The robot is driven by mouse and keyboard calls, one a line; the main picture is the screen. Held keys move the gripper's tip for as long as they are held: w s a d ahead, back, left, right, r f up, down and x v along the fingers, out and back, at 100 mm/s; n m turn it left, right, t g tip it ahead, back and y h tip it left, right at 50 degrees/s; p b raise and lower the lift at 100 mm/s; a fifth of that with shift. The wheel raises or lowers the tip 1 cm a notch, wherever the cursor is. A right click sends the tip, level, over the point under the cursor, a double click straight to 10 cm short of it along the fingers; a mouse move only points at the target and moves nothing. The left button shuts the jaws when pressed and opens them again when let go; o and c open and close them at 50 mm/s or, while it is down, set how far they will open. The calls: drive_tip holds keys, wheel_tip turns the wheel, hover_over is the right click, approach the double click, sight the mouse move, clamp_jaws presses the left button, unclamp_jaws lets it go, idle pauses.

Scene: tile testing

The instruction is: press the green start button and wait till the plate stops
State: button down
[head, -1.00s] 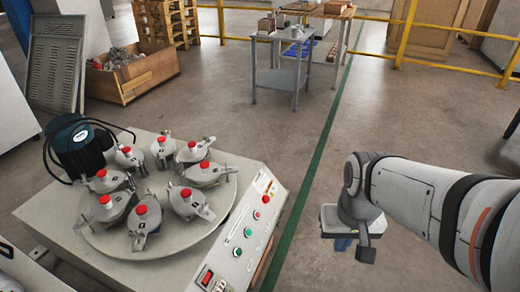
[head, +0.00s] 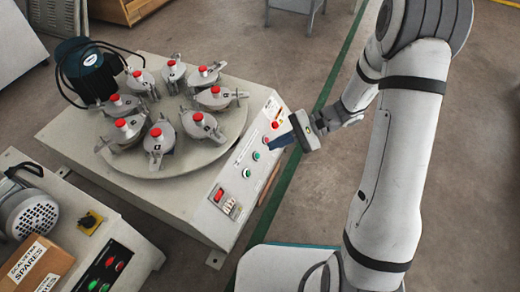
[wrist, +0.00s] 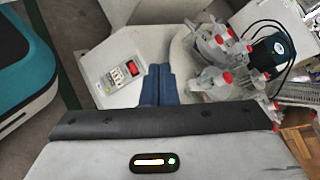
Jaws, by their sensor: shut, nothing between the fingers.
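The grey machine's sloped control panel (head: 238,180) carries a red button (head: 275,125) at its upper end. Lower down are a green button (head: 256,156) and another green button (head: 247,172); I cannot tell which is marked start. My gripper (head: 272,147) is shut and empty, its blue fingers pointing left at the panel's upper part, close to the upper green button. Contact cannot be told. The round plate (head: 176,165) bears several red-topped clamps.
A red rocker switch (head: 219,194) sits at the panel's lower end. A second machine with a motor (head: 30,215) and a cardboard spares box (head: 35,265) stands at the lower left. A dark motor (head: 88,70) is behind the plate.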

sight(257, 156)
drive_tip(key=w+d+f+m+t+y, duration=0.1)
drive_tip(key=w+f+m+t, duration=0.2)
drive_tip(key=f, duration=0.4)
drive_tip(key=w+d+f+m+t+y+p, duration=0.1)
drive_tip(key=w+f+m+t, duration=0.3)
drive_tip(key=f+t, duration=0.3)
drive_tip(key=w+d+f+m+t+y+p, duration=0.1)
drive_tip(key=w+f+m+t, duration=0.3)
drive_tip(key=f, duration=0.4)
drive_tip(key=shift+m+t, duration=0.4)
drive_tip(key=shift+m, duration=0.3)
drive_tip(key=shift+w+a, duration=0.1)
drive_tip(key=shift+w+a+f+b, duration=0.4)
drive_tip(key=shift+a+f+b, duration=0.3)
drive_tip(key=shift+a+f, duration=0.3)
drive_tip(key=shift+w+a+f+b, duration=0.35)
drive_tip(key=shift+a+f+b, duration=0.45)
drive_tip(key=shift+a, duration=0.3)
drive_tip(key=shift+w+a+f+b, duration=0.4)
drive_tip(key=shift+a+f+b, duration=0.25)
drive_tip(key=shift+a+f, duration=0.35)
drive_tip(key=shift+a, duration=0.1)
drive_tip(key=shift+w+a+f+b, duration=0.15)
drive_tip(key=shift+a+f+b, duration=0.1)
drive_tip(key=shift+b, duration=0.1)
